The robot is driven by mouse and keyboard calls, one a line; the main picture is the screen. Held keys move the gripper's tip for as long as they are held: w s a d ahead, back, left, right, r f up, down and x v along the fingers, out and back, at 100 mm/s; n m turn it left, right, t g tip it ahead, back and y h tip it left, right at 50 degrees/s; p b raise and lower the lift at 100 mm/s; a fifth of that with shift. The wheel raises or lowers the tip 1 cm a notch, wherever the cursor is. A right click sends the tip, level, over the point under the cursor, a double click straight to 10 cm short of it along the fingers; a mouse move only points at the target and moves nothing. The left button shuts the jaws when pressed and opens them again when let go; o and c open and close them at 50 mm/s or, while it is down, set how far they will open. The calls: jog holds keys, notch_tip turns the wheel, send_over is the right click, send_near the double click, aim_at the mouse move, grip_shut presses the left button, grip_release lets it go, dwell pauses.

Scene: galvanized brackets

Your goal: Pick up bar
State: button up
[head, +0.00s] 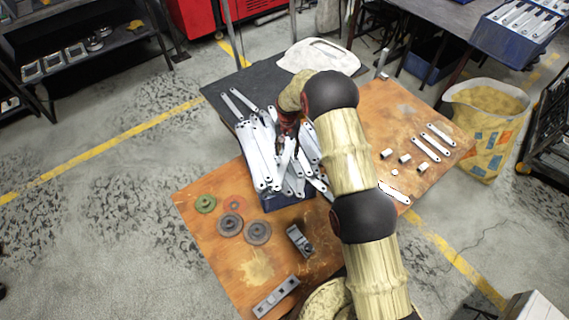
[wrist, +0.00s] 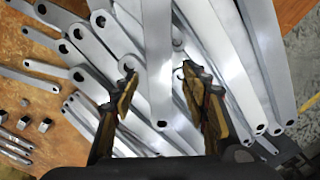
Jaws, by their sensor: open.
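Many flat galvanized bars (head: 257,160) with holes near their ends lie heaped in a blue bin (head: 274,203) on the table, several sticking out over its rim. My gripper (head: 288,122) is over the heap in the head view, partly hidden by my arm. In the wrist view my gripper (wrist: 160,82) is open. A light bar (wrist: 158,60) runs between its two fingers, its holed end pointing toward the palm. I cannot tell whether the fingers touch it. Other bars (wrist: 235,50) cross below and beside the fingers.
The wooden table (head: 205,250) holds discs (head: 230,225), a small grey device (head: 299,240) and a grey block (head: 276,296). Loose bars (head: 426,148) and small metal pieces (head: 404,158) lie at the right. A white cloth-like item (head: 318,56) is at the back.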

jog(key=shift+c, duration=0.8)
grip_shut()
